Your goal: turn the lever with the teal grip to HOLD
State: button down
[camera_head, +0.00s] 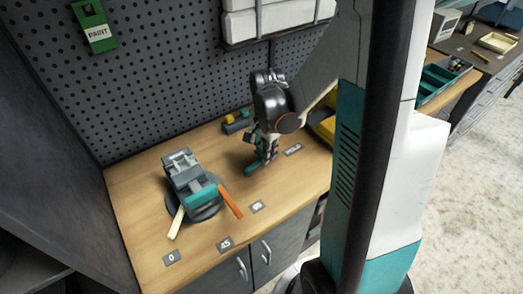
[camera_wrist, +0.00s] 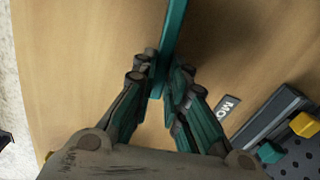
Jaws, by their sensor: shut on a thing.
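A grey vise-like device (camera_head: 188,178) stands on a round base on the bench, with a cream lever (camera_head: 176,222) and an orange lever (camera_head: 230,202). A teal grip (camera_head: 253,166) shows low by my gripper (camera_head: 262,150) in the head view, left of the HOLD label (camera_head: 293,150). In the wrist view the teal grip (camera_wrist: 173,40) is a long bar running up from between the fingertips of my gripper (camera_wrist: 160,85), which is shut on it. The HOLD label, partly hidden, shows in the wrist view (camera_wrist: 228,105). The grip's join to the device cannot be seen.
Labels 0 (camera_head: 171,257), 45 (camera_head: 225,244) and a third one (camera_head: 257,206) lie along the bench front. A perforated wall panel (camera_head: 150,70) stands behind. Small blocks (camera_head: 236,122) and a yellow bin (camera_head: 325,128) are near my gripper.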

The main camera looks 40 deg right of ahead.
jog(key=shift+s+m, duration=0.55)
jog(key=shift+m, duration=0.25)
jog(key=c, duration=1.6)
grip_release()
jog(key=shift+s, duration=0.1)
notch_tip(320, 180, up, 12)
